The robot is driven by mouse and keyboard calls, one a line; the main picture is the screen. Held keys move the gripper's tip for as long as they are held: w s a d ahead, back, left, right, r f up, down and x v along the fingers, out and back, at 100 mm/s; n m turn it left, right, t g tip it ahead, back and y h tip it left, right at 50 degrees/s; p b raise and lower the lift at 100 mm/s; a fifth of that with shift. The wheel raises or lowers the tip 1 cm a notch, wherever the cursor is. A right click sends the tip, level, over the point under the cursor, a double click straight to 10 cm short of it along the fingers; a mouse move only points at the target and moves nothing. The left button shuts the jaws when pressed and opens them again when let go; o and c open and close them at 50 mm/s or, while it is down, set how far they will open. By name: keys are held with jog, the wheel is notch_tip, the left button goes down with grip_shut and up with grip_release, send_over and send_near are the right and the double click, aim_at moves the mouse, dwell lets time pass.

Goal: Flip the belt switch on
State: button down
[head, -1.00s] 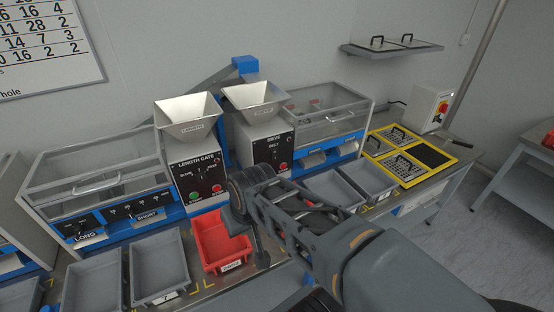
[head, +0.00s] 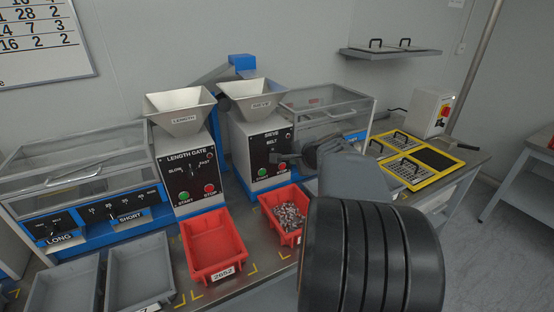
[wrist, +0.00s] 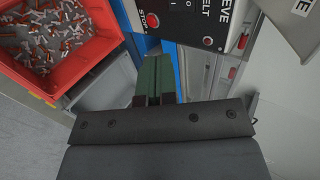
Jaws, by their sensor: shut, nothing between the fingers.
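I cannot tell the switch's position. My gripper (head: 278,158) is in front of the panel's right part and hides some of it. In the wrist view my gripper (wrist: 155,76) has its fingers together and empty, below the panel's lower edge beside the red STOP button (wrist: 152,20).
A red bin of small metal parts (head: 286,217) stands below the sieve panel. An empty red bin (head: 213,247) stands to its left, under the length gate panel (head: 190,178). A clear-lidded unit (head: 325,112) is behind my arm. Yellow-framed trays (head: 447,172) lie at the right.

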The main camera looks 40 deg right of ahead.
jog(key=shift+f, duration=0.1)
jog(key=w+r+x, duration=0.1)
jog(key=x, duration=1.2)
jog(key=shift+w+r, duration=0.2)
jog(key=shift+w, duration=0.05)
jog(key=shift+f, duration=0.15)
jog(key=shift+w+b, duration=0.15)
jog(key=shift+b, duration=0.8)
jog(key=shift+r, duration=0.2)
